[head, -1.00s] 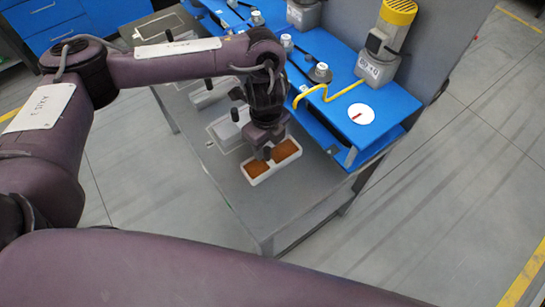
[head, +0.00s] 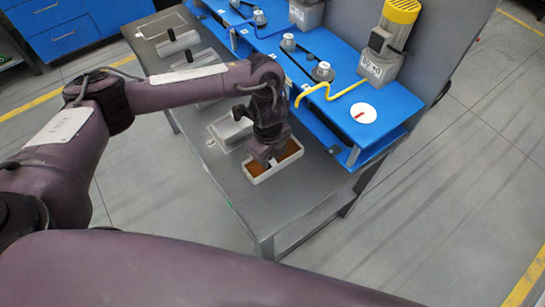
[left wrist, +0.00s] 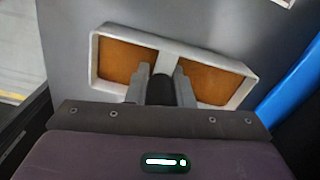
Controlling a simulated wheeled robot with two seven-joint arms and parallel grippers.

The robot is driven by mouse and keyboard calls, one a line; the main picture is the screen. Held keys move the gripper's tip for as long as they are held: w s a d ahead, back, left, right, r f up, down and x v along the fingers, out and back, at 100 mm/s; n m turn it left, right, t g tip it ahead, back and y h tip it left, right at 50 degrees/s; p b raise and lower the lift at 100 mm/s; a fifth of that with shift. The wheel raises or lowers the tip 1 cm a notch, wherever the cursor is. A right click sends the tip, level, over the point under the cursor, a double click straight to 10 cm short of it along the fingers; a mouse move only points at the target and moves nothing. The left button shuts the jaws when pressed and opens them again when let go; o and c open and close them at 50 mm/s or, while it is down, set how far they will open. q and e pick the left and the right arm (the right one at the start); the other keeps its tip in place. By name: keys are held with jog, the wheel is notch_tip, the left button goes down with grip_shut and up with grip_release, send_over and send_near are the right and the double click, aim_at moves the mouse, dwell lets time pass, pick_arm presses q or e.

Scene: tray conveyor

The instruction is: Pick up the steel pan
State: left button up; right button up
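The pan (head: 249,174) is a pale grey rectangular tray with two compartments of orange-brown contents, lying on the grey conveyor table. In the left wrist view the pan (left wrist: 94,58) spans the top middle, with a divider between its compartments. My left gripper (head: 268,162) is directly over the pan's middle. In the wrist view the left gripper (left wrist: 160,82) has its two fingers apart, one on each side of the divider line, with a dark part between them. Whether the fingers touch the divider is hard to tell. My right gripper is not in view.
A grey tray-like piece (head: 228,132) lies just behind the pan, and grey pieces with black handles (head: 178,42) stand farther back. A blue bench (head: 345,100) with a yellow hooked bar (head: 325,92) and a motor (head: 385,55) borders the right. The table's near end is bare.

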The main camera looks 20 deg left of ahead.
pick_arm(q)
grip_shut()
jog(key=shift+r, duration=0.1)
